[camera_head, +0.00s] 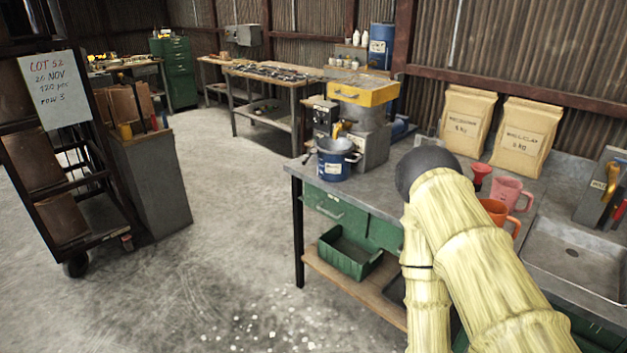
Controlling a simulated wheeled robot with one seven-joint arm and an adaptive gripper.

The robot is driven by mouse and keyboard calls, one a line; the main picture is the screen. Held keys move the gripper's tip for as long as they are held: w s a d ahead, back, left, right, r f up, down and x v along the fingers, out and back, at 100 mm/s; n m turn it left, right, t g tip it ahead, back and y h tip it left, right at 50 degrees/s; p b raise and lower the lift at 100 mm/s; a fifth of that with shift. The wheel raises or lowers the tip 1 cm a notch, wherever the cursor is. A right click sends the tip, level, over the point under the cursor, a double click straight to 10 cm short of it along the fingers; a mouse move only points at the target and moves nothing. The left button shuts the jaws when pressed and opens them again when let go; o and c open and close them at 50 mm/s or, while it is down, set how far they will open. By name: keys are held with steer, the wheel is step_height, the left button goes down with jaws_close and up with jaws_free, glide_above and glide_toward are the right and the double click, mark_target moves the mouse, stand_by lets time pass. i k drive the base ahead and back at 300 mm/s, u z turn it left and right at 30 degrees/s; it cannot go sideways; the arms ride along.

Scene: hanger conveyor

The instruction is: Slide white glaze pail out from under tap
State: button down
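A dark blue pail (333,166) with a pale label stands upright on the left end of the grey workbench (388,187). It has side handles, and its inside is too small to read. It stands at the front of a dispenser (363,122) with a yellow top, close to a yellow tap handle (339,131). I cannot tell whether the spout is directly over it. No plainly white pail shows on this bench. My arm, in a pale yellow sleeve, rises from the lower right to a dark rounded joint right of the pail. My gripper is not visible.
Two paper sacks (467,121) (525,137) stand at the back. A red funnel (481,177), pink mug (508,193) and orange mug (497,214) stand near the sink (573,259). A green bin (349,254) sits below. A loaded rack (70,180) stands left; the floor between is open.

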mark_target(334, 159)
steer(key=u, duration=1.45)
steer(key=i, duration=1.1)
steer(key=z, duration=0.5)
steer(key=i, duration=1.1)
steer(key=z, duration=0.9)
